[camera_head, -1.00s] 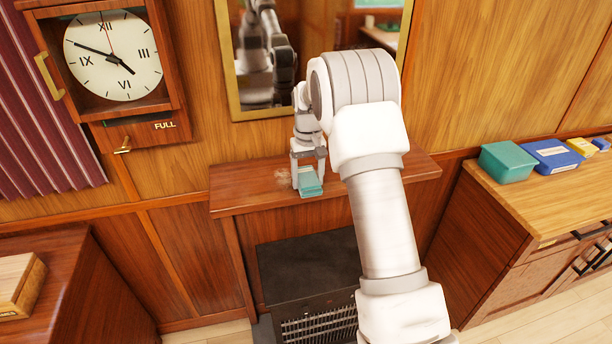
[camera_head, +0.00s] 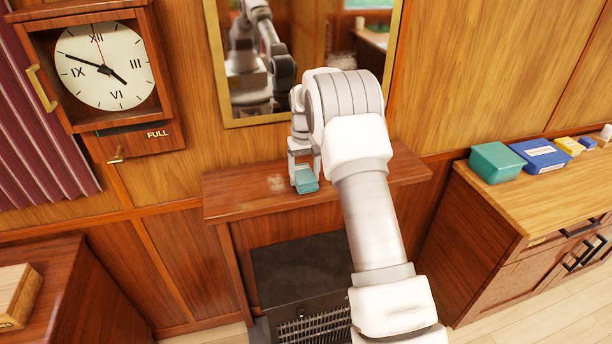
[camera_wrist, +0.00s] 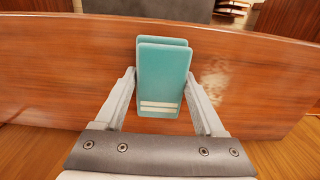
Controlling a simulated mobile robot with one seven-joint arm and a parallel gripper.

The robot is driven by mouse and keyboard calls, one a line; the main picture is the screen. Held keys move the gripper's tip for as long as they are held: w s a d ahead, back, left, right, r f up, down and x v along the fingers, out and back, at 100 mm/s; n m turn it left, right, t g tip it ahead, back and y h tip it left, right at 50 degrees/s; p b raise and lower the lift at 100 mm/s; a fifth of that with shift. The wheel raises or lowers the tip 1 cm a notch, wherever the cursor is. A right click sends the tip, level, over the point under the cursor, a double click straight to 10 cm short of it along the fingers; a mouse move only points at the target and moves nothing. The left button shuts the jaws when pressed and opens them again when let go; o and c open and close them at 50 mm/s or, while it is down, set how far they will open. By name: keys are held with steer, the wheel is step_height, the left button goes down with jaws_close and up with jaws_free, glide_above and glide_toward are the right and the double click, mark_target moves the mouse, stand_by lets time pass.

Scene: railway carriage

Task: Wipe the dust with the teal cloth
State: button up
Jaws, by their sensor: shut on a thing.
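The teal cloth (camera_head: 306,181) is a small folded pad, held between the fingers of my gripper (camera_head: 304,168) at the wooden shelf (camera_head: 240,201) below the mirror. In the wrist view the cloth (camera_wrist: 163,75) shows two layers and pale stripes, with my gripper's fingers (camera_wrist: 164,92) shut on its two sides. A pale patch of dust (camera_head: 276,183) lies on the shelf just left of the cloth in the head view. The dust (camera_wrist: 214,82) is right of the cloth in the wrist view. Whether the cloth touches the shelf I cannot tell.
A gold-framed mirror (camera_head: 305,60) hangs above the shelf. A wall clock (camera_head: 103,66) is on the left. A dark heater (camera_head: 300,270) stands below the shelf. A teal box (camera_head: 496,163) and a blue box (camera_head: 540,156) sit on the right cabinet (camera_head: 500,205).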

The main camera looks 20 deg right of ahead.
steer(key=shift+w+p, duration=2.1)
steer(key=shift+w, duration=1.2)
steer(key=shift+r+p, duration=1.75)
steer(key=shift+r, duration=1.3)
step_height(320, 180, up, 3)
steer(key=shift+f+p, duration=0.1)
steer(key=shift+p, duration=0.25)
